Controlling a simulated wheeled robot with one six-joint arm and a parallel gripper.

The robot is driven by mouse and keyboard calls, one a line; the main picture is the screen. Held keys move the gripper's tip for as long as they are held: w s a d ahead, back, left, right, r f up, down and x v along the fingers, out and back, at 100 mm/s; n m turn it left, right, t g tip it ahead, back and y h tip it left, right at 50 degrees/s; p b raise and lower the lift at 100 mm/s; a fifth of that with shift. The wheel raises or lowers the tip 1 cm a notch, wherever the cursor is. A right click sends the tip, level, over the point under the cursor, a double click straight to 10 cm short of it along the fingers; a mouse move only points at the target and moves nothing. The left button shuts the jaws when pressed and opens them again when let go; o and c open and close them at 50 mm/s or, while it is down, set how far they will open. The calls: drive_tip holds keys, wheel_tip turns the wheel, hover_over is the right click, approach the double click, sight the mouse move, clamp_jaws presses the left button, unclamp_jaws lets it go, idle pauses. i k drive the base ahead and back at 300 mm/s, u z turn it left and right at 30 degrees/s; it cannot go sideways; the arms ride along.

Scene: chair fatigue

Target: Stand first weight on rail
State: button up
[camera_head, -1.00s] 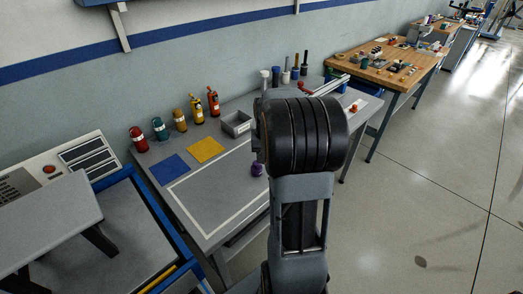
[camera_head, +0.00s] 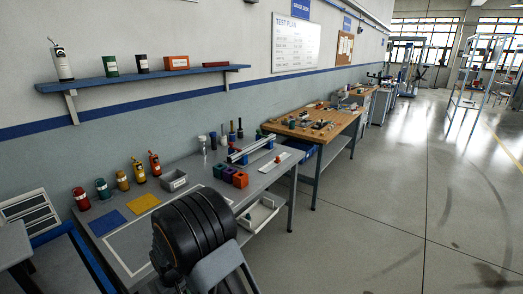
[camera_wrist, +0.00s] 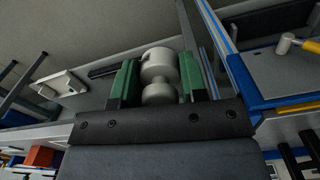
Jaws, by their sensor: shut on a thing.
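In the wrist view, my gripper (camera_wrist: 158,68) has its green fingers closed around a pale grey weight (camera_wrist: 160,64), with a wide round body and a smaller rounded end towards the palm. In the head view, my gripper and the held weight are hidden behind my dark arm. A long silver rail (camera_head: 252,149) lies near the back right of the grey table (camera_head: 205,187). I cannot see the held weight touching the rail.
A grey bin (camera_head: 174,180) and coloured canisters stand left. The wall shelf (camera_head: 150,78) overhangs the table's back.

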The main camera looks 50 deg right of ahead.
sight(247, 148)
drive_tip(key=z, duration=2.75)
drive_tip(key=i, duration=3.75)
drive_tip(key=u, duration=3.75)
